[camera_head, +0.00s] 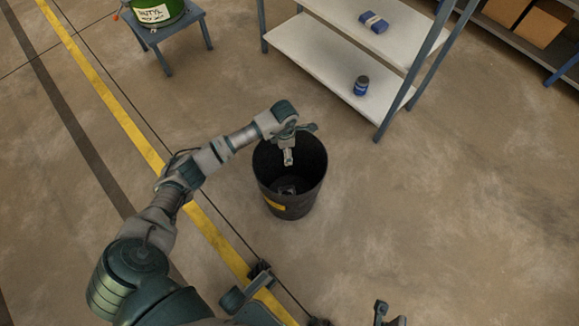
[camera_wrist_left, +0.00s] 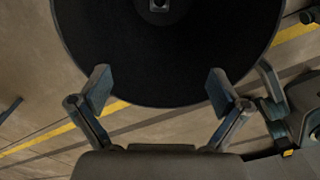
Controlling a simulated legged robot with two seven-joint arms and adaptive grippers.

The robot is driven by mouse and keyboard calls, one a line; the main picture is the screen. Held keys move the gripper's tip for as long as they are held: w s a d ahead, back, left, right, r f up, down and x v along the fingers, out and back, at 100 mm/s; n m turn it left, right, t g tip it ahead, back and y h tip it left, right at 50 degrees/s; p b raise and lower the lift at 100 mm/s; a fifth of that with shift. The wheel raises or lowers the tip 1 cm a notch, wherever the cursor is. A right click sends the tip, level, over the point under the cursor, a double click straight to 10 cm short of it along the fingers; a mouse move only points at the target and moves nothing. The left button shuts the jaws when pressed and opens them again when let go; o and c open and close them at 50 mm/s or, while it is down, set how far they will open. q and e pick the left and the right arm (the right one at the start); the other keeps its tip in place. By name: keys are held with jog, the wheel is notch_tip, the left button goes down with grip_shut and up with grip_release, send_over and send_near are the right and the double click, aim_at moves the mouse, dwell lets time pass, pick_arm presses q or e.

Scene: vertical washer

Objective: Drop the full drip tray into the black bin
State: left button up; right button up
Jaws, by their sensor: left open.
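The black bin (camera_head: 291,203) stands upright on the floor in the middle of the head view, with a yellow label on its side. My left gripper (camera_head: 288,158) is over the bin's mouth, pointing down. In the left wrist view my left gripper (camera_wrist_left: 158,88) has its two fingers wide apart with nothing between them. The bin's dark round mouth (camera_wrist_left: 205,60) lies beyond the fingertips. A small greyish thing (camera_head: 287,189) shows at the bottom of the bin, and also in the wrist view (camera_wrist_left: 160,4); I cannot tell if it is the drip tray.
A white shelf rack (camera_head: 325,62) stands behind the bin, holding a blue can (camera_head: 361,86) and a blue pack (camera_head: 374,22). A green drum (camera_head: 158,10) sits on a small grey stand at top left. The floor right of the bin is clear.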

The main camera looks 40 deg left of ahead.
pick_arm(q)
notch_tip(320, 180, up, 12)
dwell(0.4)
jog(key=shift+f, duration=0.1)
